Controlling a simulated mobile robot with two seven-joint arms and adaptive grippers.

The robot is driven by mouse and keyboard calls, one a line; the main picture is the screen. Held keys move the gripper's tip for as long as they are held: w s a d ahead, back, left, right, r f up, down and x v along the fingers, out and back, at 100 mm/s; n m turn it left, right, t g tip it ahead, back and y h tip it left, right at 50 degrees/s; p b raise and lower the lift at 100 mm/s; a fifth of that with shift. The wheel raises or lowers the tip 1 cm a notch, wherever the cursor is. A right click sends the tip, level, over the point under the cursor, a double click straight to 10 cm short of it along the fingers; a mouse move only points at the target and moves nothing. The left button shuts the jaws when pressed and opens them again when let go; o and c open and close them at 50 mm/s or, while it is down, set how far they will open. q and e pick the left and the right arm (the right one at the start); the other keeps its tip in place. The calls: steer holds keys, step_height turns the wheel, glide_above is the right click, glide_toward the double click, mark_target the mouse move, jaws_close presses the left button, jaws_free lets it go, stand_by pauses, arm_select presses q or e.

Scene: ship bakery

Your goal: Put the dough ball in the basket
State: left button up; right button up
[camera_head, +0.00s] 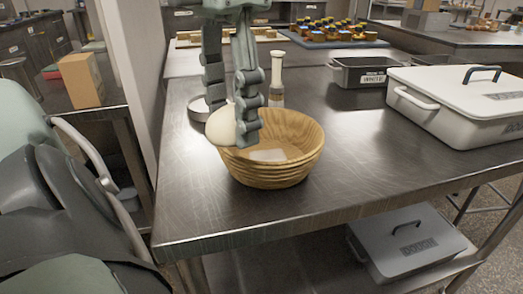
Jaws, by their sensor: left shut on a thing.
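The dough ball (221,126) is pale cream and sits between the fingers of my left gripper (231,128). That gripper points down and is shut on the ball, holding it over the left part of the basket's rim. The basket (275,172) is round, ribbed and tan, and stands on the steel table (205,200). A pale flat patch shows on its bottom; the left part of its inside is hidden behind the gripper and ball. My right gripper is not in view.
A pepper mill (276,85) stands behind the basket. A round metal dish (198,109) is partly hidden behind the gripper. A dark bin (360,76) and a white lidded box (455,110) stand at the right. The table's front left is clear.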

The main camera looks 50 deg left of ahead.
arm_select(q)
steer(key=shift+f, duration=0.15)
steer(key=w+a+f, duration=0.1)
steer(key=w+f, duration=0.1)
steer(key=w, duration=0.1)
steer(key=w+a+f, duration=0.2)
steer(key=w, duration=0.1)
steer(key=w+a+f+p, duration=0.1)
steer(key=w+f, duration=0.1)
steer(key=w, duration=0.2)
steer(key=shift+a+f, duration=0.15)
steer(key=shift+f, duration=0.1)
steer(key=shift+w+a+f, duration=0.1)
steer(key=shift+w+f, duration=0.05)
steer(key=shift+w, duration=0.1)
step_height(320, 180, down, 3)
steer(key=shift+f, duration=0.55)
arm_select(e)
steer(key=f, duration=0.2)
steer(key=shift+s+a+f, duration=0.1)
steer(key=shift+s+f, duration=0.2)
arm_select(q)
steer(key=shift+f, duration=0.1)
